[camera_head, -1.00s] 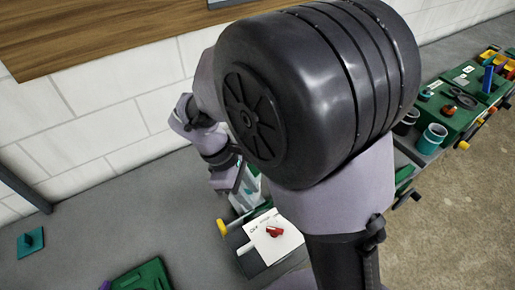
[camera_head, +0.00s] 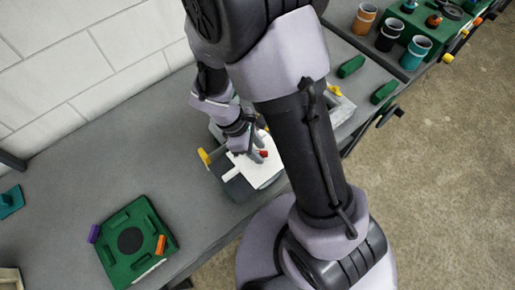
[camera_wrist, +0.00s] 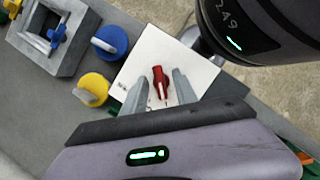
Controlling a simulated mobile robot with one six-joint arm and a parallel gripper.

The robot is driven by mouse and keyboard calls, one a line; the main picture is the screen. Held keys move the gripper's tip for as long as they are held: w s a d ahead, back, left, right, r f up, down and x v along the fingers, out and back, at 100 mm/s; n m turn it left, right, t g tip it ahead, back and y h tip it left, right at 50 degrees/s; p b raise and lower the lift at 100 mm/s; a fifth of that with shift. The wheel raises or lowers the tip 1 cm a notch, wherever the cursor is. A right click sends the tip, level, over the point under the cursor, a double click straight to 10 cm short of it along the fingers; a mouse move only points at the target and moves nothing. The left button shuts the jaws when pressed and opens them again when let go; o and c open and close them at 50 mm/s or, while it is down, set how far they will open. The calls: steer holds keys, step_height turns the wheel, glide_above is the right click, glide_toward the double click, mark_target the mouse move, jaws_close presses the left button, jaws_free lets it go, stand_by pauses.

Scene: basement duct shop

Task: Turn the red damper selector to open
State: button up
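The red damper selector (camera_wrist: 159,80) sits on a white plate (camera_wrist: 188,62) in the wrist view. Its narrow end, with a pale line, points toward my gripper's body. In the head view the selector (camera_head: 264,153) is a small red spot on the white plate (camera_head: 262,174), partly covered by my gripper. My gripper (camera_wrist: 160,76) is open, with one finger on each side of the selector and gaps visible between. I cannot tell how far the fingertips are above the plate. Dark lettering at the plate's left edge is mostly hidden by a finger.
A yellow knob (camera_wrist: 93,89) and a blue knob (camera_wrist: 109,41) stand left of the plate, near a grey frame (camera_wrist: 55,38). A green fixture (camera_head: 130,240) lies on the bench at lower left. Several cups, including a teal one (camera_head: 415,53), stand at upper right.

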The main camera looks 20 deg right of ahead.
jaws_close()
steer(key=m, duration=0.2)
steer(key=m+g+y+p, duration=0.1)
steer(key=m, duration=0.1)
steer(key=shift+w+m+g, duration=0.1)
steer(key=shift+m+g, duration=0.2)
steer(key=shift+m, duration=0.1)
steer(key=m+y, duration=0.1)
steer(key=m, duration=0.3)
steer(key=shift+d+g+y, duration=0.15)
steer(key=shift+g+y, duration=0.15)
steer(key=shift+y, duration=0.1)
steer(key=m, duration=0.2)
steer(key=m+y, duration=0.1)
steer(key=m, duration=0.2)
steer(key=shift+d+y, duration=0.1)
steer(key=shift+y, duration=0.2)
steer(key=shift+m+y+b, duration=0.65)
steer(key=shift+m+y, duration=0.15)
steer(key=shift+m, duration=1.3)
